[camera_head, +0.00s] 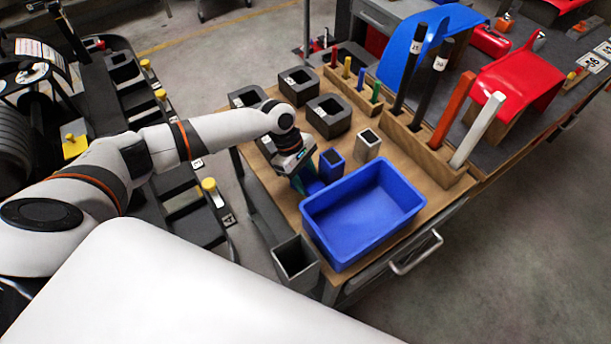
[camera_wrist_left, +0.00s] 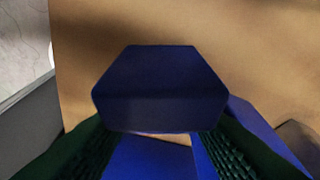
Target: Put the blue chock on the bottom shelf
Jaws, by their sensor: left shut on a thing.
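The blue chock (camera_wrist_left: 160,92) is between the green fingers of my left gripper in the left wrist view. My left gripper (camera_head: 303,181) is shut on it over the left side of the wooden table top, just left of the blue bin. Only a small blue part of the chock (camera_head: 315,187) shows in the head view, partly hidden by the gripper. I cannot tell whether the chock touches the table. I cannot make out a bottom shelf clearly. My right gripper is not in view.
A blue bin (camera_head: 318,226) stands at the table's front. A small blue holder (camera_head: 331,166) and a grey one (camera_head: 367,146) stand behind it. Black square blocks (camera_head: 329,117) are further back. A grey open box (camera_head: 294,259) is at the front left corner.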

